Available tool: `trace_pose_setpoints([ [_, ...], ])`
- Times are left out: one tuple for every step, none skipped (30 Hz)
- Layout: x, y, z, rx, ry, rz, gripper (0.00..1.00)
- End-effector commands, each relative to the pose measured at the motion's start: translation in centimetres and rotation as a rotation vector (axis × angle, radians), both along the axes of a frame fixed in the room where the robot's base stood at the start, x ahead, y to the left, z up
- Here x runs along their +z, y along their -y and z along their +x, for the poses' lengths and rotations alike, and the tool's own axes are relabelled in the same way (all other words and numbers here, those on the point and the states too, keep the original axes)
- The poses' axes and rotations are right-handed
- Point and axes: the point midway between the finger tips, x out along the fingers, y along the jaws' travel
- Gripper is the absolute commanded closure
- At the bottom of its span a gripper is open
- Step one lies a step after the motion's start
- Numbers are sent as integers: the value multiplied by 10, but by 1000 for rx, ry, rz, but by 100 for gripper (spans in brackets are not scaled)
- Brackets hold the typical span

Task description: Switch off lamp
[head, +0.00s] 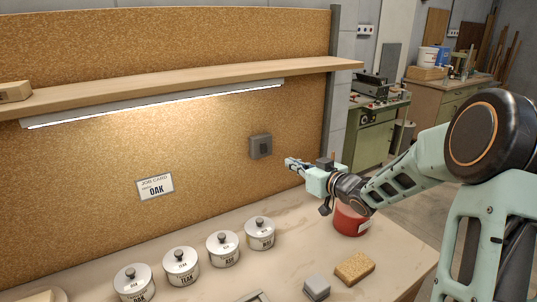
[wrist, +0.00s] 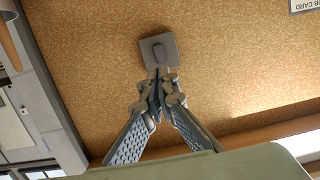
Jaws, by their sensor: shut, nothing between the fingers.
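The lamp (head: 160,102) is a long strip under the wooden shelf, and it is lit, casting a warm glow on the cork board. In the wrist view the switch (wrist: 158,49) lies just beyond my fingertips. My gripper (head: 287,162) is shut and empty, pointing toward the board, slightly right of and below the switch. It also shows in the wrist view (wrist: 158,75), where the fingertips overlap the switch's lower edge. I cannot tell whether they touch it.
Several lidded tins (head: 181,267) stand in a row on the bench. A red tin (head: 350,219) stands below my wrist, with a grey block (head: 316,288) and a tan sponge-like block (head: 355,268) nearer. A job card (head: 155,187) reading OAK hangs on the board.

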Motion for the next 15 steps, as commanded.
trace_pose_setpoints([
  [0, -2, 3, 1, 0, 0, 100],
  [-1, -4, 5, 1, 0, 0, 100],
  [-1, -7, 8, 2, 0, 0, 100],
  [-2, -9, 11, 3, -2, 1, 100],
  [-3, -11, 15, 3, -1, 1, 100],
  [-4, -15, 20, 3, -1, 1, 100],
  [-5, -19, 25, 3, -1, 1, 100],
  [-6, -22, 30, 3, -2, 2, 100],
  [-7, -26, 37, 3, -1, 2, 100],
  [-9, -30, 42, 4, -1, 2, 100],
  [-9, -33, 47, 3, -1, 2, 100],
  [-10, -37, 54, 2, -1, 2, 100],
  [-12, -41, 58, 3, -1, 2, 100],
  [-13, -44, 63, 2, -1, 2, 100],
  [-14, -48, 70, 2, -1, 1, 100],
])
